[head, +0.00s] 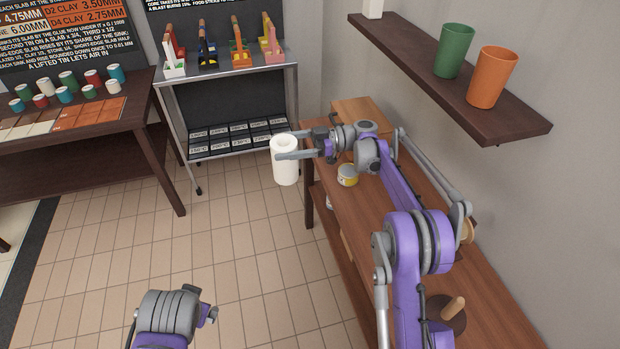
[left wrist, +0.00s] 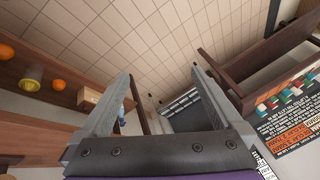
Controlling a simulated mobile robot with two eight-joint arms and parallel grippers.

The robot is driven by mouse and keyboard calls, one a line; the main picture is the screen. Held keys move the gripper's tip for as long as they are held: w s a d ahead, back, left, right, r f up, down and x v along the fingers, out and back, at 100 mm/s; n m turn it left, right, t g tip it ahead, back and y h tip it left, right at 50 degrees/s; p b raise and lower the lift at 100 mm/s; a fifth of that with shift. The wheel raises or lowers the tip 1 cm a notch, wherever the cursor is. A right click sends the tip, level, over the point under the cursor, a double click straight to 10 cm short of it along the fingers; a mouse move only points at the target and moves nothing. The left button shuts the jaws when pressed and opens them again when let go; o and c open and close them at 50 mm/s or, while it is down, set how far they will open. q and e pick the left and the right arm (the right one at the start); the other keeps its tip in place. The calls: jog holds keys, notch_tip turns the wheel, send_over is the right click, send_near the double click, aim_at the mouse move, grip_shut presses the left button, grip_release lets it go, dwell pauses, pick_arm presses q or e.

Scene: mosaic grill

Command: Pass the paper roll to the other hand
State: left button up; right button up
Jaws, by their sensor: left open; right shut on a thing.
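The white paper roll (head: 287,173) is upright in the air in the head view, left of the wooden bench and above the tiled floor. My right gripper (head: 281,148) is shut on its upper part, with fingers reaching in from the right. My left arm shows at the bottom left of the head view, well below and apart from the roll; its fingers cannot be made out there. In the left wrist view my left gripper (left wrist: 160,72) is open, with its two fingers wide apart and nothing between them.
A wall shelf (head: 440,72) above holds a green cup (head: 454,50) and an orange cup (head: 492,77). A metal rack (head: 230,82) stands behind. The tiled floor (head: 130,255) is open.

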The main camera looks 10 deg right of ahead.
pick_arm(q)
jog(key=w+d+r+m+t+y, duration=0.25)
jog(key=w+d+m, duration=0.25)
jog(key=w+m, duration=0.3)
jog(key=w+d+r+m+t+y, duration=0.1)
jog(key=w+d+m+y, duration=0.35)
jog(key=w, duration=0.65)
jog(key=w+d+r+m+t, duration=0.15)
jog(key=d+m+t, duration=0.35)
jog(key=d, duration=0.5)
jog(key=w+d+m+t, duration=0.2)
jog(key=w+d+m, duration=0.1)
jog(key=d+m, duration=0.65)
jog(key=w+a+n, duration=0.1)
jog(key=w+a, duration=0.3)
jog(key=w, duration=0.6)
jog(key=shift+a+n, duration=0.3)
jog(key=shift+n, duration=0.1)
jog(key=shift+w, duration=0.1)
